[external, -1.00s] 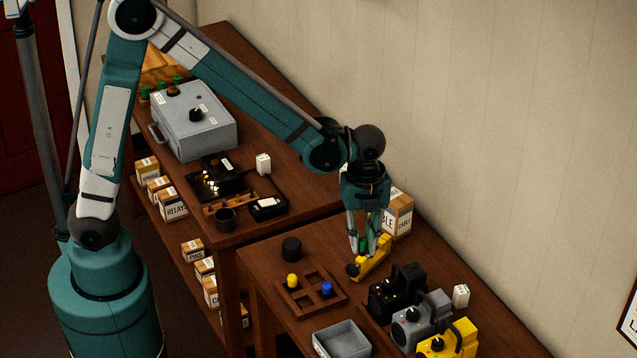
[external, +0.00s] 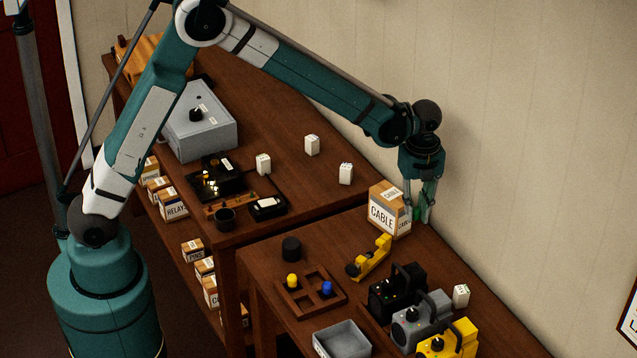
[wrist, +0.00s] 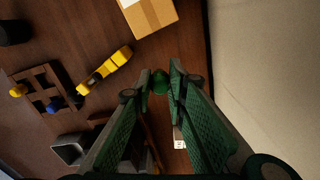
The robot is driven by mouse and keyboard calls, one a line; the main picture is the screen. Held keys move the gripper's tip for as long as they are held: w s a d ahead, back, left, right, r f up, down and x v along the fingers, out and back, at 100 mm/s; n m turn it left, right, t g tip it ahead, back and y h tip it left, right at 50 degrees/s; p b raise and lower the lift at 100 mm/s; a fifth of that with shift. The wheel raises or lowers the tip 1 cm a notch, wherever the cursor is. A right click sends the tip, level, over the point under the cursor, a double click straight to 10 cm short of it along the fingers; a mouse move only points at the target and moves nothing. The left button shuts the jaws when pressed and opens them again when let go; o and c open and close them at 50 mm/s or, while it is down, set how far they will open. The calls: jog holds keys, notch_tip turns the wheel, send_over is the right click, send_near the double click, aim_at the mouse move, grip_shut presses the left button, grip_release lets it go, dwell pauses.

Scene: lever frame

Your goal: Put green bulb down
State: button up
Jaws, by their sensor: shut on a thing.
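My gripper (external: 420,213) is at the far right edge of the bench, beside the cardboard CABLE box, near the wall. It is shut on the green bulb (wrist: 160,81), which shows between the fingertips in the wrist view. In the external view the bulb (external: 419,214) is a small green patch partly hidden by the fingers. I cannot tell whether the bulb touches the bench top.
The CABLE box (external: 389,209) stands close left of my gripper. A wooden tray (external: 311,291) holds a yellow bulb (external: 292,281) and a blue bulb (external: 327,288). Black, grey and yellow lamp-like devices (external: 420,322) stand at the front.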

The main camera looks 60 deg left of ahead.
aim_at(415, 222)
dwell(0.4)
jog(key=shift+f, duration=3.1)
jog(key=shift+f, duration=0.1)
jog(key=shift+f, duration=1.8)
jog(key=shift+f+b, duration=0.15)
jog(key=shift+b, duration=0.15)
jog(key=o, duration=0.8)
jog(key=shift+c, duration=0.2)
